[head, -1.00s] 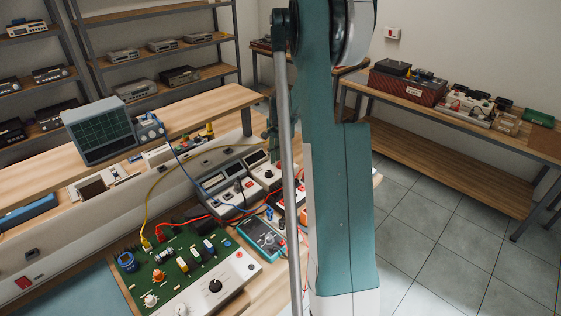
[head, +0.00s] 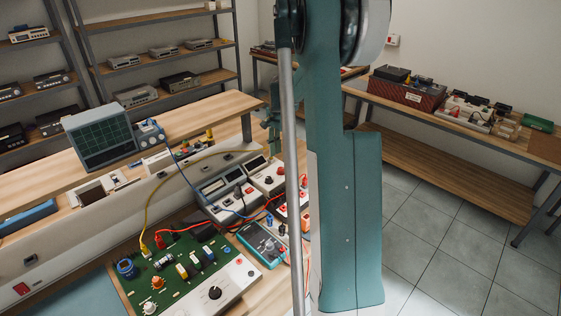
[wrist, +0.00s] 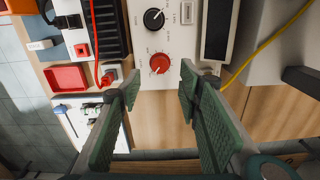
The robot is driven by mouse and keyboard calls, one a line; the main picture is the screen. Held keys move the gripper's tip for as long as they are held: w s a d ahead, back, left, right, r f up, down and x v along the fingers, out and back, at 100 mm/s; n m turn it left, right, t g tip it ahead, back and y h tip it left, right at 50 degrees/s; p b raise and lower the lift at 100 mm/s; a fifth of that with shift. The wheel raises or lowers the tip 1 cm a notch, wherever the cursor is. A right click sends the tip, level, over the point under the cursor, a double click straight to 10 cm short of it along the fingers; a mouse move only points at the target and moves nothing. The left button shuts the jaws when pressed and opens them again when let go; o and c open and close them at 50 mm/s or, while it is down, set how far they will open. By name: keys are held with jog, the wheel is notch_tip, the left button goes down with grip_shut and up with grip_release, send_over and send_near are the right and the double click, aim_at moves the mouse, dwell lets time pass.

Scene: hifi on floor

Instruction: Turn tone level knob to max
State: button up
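In the wrist view, a pale instrument panel carries a red knob (wrist: 160,63) and, beyond it, a black knob (wrist: 153,18). Their labels are too small to read, so I cannot tell which is the tone level knob. My gripper (wrist: 160,80) is open and empty. Its two green-padded fingers stand apart, with the red knob framed just past the gap between their tips; no contact shows. In the head view, my arm hides much of the bench, and only a green part of the gripper shows beside it.
A green circuit board (head: 190,270), a teal meter (head: 262,243) and white instruments (head: 222,196) crowd the bench. A red cable (wrist: 94,40) runs left of the panel and a yellow cable (wrist: 268,42) right of it. Bare wood (wrist: 160,120) lies below the panel.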

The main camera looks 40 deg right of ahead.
jog(key=shift+r, duration=2.25)
jog(key=s+a+r+n+t, duration=0.1)
jog(key=s+a+r+n, duration=0.2)
jog(key=a, duration=0.7)
jog(key=s+a+r+n+t+h, duration=0.1)
jog(key=s+a+r+n, duration=0.15)
jog(key=a+r, duration=0.45)
jog(key=s+a+r+n+t, duration=0.1)
jog(key=s+a+r+n, duration=0.15)
jog(key=a, duration=0.95)
jog(key=s+a+f+n+t, duration=0.1)
jog(key=s+a+n+t, duration=0.1)
jog(key=s+a+n, duration=0.3)
jog(key=s+a+f+n+t+y, duration=0.1)
jog(key=s+a+n, duration=0.4)
jog(key=s+a, duration=0.8)
jog(key=shift+a+f+n+t, duration=0.4)
jog(key=shift+a+f+t, duration=0.3)
jog(key=shift+a, duration=1.15)
